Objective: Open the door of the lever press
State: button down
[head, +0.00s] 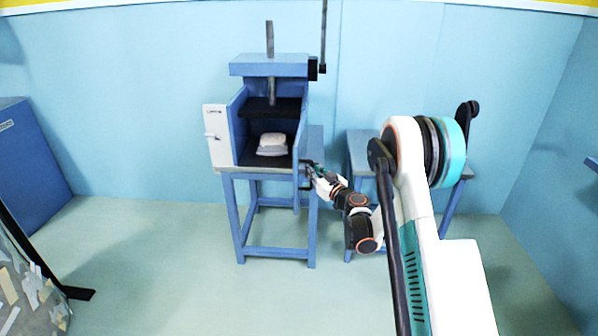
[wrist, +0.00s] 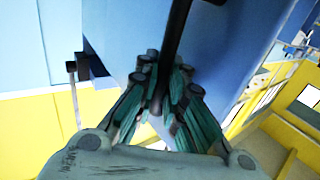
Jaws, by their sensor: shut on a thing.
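The blue lever press (head: 270,65) stands on a blue stand. Its dark chamber shows open at the front. A narrow blue door panel (head: 302,145) stands out from the chamber's right side, seen nearly edge-on. My gripper (head: 311,172) is at the lower part of this panel, at a dark handle. In the wrist view the teal fingers of my gripper (wrist: 165,100) are shut around the dark bar handle (wrist: 176,35), in front of a blue surface. The handle's lower end is partly hidden by the fingers.
A white bundle (head: 271,144) lies in the chamber. A white panel with a small lever (head: 218,137) is at its left. The press's long lever (head: 323,35) points up. A blue table (head: 359,150) stands right, partly behind my arm. Floor in front is clear.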

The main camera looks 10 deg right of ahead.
jog(key=shift+s+d+f, duration=0.1)
jog(key=shift+s+d, duration=0.15)
jog(key=shift+d, duration=0.65)
jog(key=c, duration=1.7)
grip_release()
jog(key=shift+d, duration=0.1)
jog(key=shift+o, duration=0.2)
jog(key=shift+s, duration=0.1)
jog(key=v, duration=1.2)
